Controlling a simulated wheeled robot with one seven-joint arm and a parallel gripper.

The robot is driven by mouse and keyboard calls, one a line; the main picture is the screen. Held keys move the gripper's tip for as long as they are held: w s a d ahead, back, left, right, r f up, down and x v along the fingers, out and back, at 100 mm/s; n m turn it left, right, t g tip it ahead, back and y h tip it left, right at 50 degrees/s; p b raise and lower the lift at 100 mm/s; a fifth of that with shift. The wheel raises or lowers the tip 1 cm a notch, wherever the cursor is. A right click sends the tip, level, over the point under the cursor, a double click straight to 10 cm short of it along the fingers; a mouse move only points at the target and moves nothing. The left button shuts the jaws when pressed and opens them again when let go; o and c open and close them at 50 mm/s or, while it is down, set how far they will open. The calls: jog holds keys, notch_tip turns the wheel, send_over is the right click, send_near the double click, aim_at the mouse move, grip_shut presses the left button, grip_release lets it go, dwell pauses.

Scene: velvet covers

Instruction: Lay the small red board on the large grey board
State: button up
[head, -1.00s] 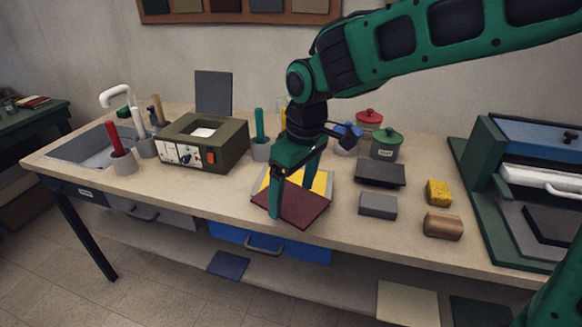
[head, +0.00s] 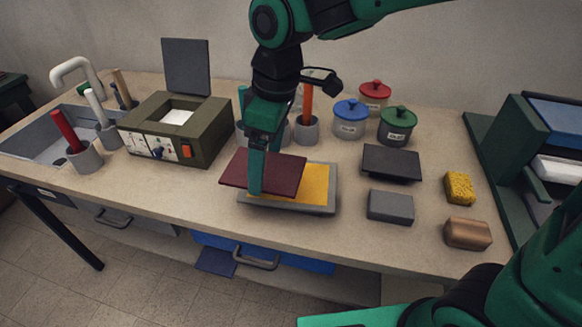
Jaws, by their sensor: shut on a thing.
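The small red board (head: 286,175) is dark red and flat. My gripper (head: 258,172) is shut on it; one finger shows in front and the other is mostly hidden. The large grey board (head: 320,209) lies flat on the bench below, with a yellow-orange sheet or board (head: 314,188) on its middle. The red board overlaps the left and back part of the yellow area and sticks out past it to the left. It appears held a little above; the exact gap cannot be told.
A dark plate (head: 392,163), a grey block (head: 390,206), a yellow sponge (head: 459,187) and a brown block (head: 467,234) lie to the right. Lidded jars (head: 350,119) and tool cups (head: 306,131) stand behind. An olive box (head: 205,138) is left.

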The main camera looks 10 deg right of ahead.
aim_at(292, 156)
jog(key=w+d+f, duration=0.4)
jog(key=w+d, duration=0.1)
jog(key=shift+w+d+f, duration=0.25)
jog(key=shift+w+f, duration=0.1)
jog(key=shift+f, duration=2.1)
jog(key=shift+f, duration=0.2)
jog(key=o, duration=1)
jog(key=r, duration=0.4)
jog(key=d+r, duration=0.1)
jog(key=r, duration=0.7)
jog(key=shift+s+d+r, duration=0.15)
jog(key=shift+s+d, duration=0.1)
jog(key=shift+d, duration=0.1)
jog(key=shift+d, duration=0.1)
